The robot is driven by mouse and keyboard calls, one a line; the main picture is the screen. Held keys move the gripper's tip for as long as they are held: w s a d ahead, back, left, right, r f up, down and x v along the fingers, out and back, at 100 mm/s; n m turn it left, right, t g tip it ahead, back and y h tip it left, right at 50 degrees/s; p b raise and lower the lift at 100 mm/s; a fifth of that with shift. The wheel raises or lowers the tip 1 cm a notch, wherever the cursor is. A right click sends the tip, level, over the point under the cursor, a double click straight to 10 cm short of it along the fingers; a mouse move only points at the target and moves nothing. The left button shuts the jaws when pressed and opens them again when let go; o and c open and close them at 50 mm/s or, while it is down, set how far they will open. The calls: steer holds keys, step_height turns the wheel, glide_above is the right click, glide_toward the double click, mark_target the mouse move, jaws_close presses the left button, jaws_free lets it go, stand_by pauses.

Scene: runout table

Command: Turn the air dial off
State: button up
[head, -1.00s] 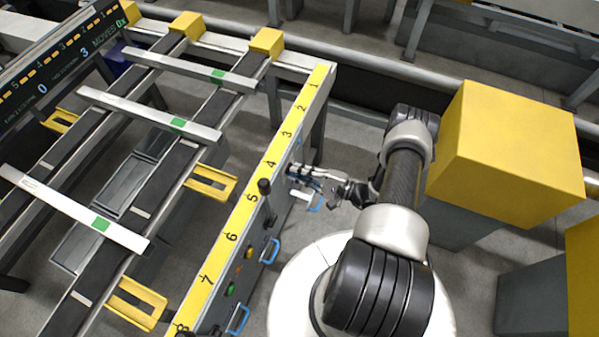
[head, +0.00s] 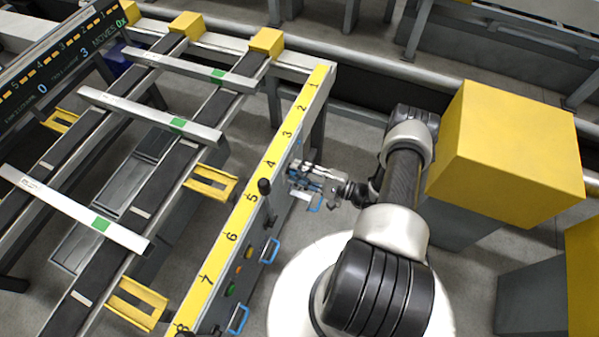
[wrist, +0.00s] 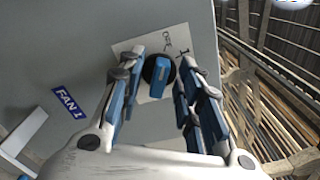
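The dial (wrist: 160,76) is a black round knob with a blue bar on a pale plate (wrist: 125,47), on a grey panel in the wrist view. Small dark markings stand at the plate's top and right; I cannot read them surely. My gripper (wrist: 165,62) is open, with its fingers on either side of the dial and no clear grip on the bar. In the head view my gripper (head: 293,172) points left at the side of the runout table, near the 4 on its yellow scale. The dial is hidden there.
A blue FAN 1 label (wrist: 69,102) is left of the dial. On the table's side are blue handles (head: 270,250), coloured buttons (head: 238,270) and a black knobbed lever (head: 265,187). A yellow box (head: 510,150) stands right of my arm.

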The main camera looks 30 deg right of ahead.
steer(key=v, duration=1.2)
stand_by(0.3)
steer(key=w+a+r+n+g, duration=0.1)
steer(key=a+r+n+g, duration=0.2)
steer(key=r+g, duration=0.35)
steer(key=w+a+r+n+g, duration=0.1)
steer(key=a+r+n+g, duration=0.25)
steer(key=r, duration=0.65)
steer(key=w+a+r+n+g, duration=0.1)
steer(key=a+r+n+g, duration=0.3)
steer(key=r, duration=0.5)
steer(key=s+a+r+n+t+h, duration=0.2)
steer(key=s+a+r+n+h, duration=0.1)
steer(key=r, duration=0.5)
steer(key=s+a+r+n+t+h, duration=0.2)
steer(key=s+a+r+h, duration=0.3)
steer(key=s+r+h, duration=0.3)
steer(key=shift+s+a+r+n+t, duration=0.3)
steer(key=shift+s+a+n, duration=0.15)
steer(key=shift+s, duration=0.6)
